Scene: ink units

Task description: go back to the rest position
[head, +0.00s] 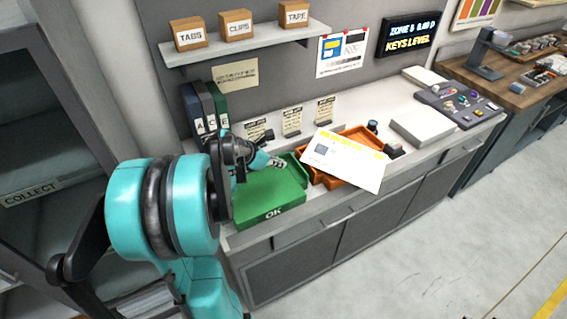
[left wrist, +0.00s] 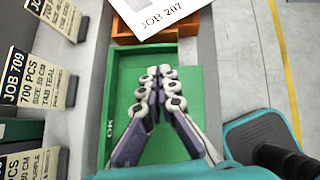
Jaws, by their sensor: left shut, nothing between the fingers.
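My left gripper (head: 277,162) is above the green tray marked OK (head: 262,207) on the counter. In the left wrist view the fingers of the left gripper (left wrist: 160,80) are together with nothing between them, over the floor of the green tray (left wrist: 118,125). A white printed sheet (head: 345,160) with yellow marks lies tilted across the orange tray (head: 318,178). Its edge, reading JOB 207, shows in the left wrist view (left wrist: 155,15), just beyond the fingertips. My right gripper is not in view.
Binders (head: 205,112) stand behind my left arm. Several job cards (head: 291,122) stand along the back of the counter. A shelf (head: 245,42) with three labelled boxes hangs above. A grey slab (head: 423,126) and a tray of small parts (head: 459,103) lie farther right. Open floor (head: 450,235) lies in front.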

